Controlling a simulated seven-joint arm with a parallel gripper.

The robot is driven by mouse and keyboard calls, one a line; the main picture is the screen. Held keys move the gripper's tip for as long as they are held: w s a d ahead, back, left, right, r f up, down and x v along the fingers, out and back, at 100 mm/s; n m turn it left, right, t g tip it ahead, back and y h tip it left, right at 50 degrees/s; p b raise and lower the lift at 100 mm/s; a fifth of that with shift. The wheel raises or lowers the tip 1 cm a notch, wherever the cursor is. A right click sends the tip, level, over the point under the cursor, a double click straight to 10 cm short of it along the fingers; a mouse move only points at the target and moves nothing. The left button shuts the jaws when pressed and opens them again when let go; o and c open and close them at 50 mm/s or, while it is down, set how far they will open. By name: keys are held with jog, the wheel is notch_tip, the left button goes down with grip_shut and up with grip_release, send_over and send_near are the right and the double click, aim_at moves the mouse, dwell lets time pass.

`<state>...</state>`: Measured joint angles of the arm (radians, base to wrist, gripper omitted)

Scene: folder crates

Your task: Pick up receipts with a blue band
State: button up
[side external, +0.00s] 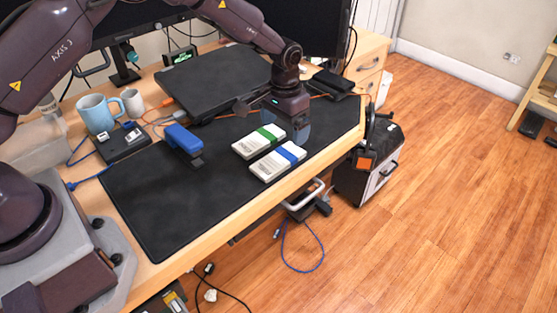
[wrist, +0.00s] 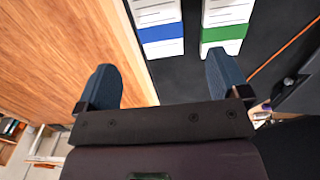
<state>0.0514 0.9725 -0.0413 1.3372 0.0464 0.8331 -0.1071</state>
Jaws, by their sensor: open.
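A white stack of receipts with a blue band (side external: 290,153) lies flat on the black desk mat, close to the desk's front edge. A similar white stack with a green band (side external: 267,133) lies beside it, a little farther back. In the wrist view the blue-banded receipts (wrist: 160,33) are at top centre and the green-banded stack (wrist: 225,35) is to their right. My gripper (wrist: 168,85) is open and empty, its two blue-grey fingers spread apart. In the side view my gripper (side external: 297,128) hangs just behind and beside the two stacks, partly see-through or blurred at its fingers.
A blue stapler-like object (side external: 184,140) stands on the black mat (side external: 170,205) left of the stacks. A closed laptop (side external: 215,85), dark box (side external: 122,143), blue mug (side external: 97,113) and white mug (side external: 133,102) are farther back. The front-left mat is clear.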

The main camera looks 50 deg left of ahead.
aim_at(283, 156)
jog(key=f, duration=0.8)
jog(key=shift+s, duration=0.2)
jog(key=c, duration=1)
jog(key=shift+r, duration=0.1)
jog(key=shift+c, duration=0.2)
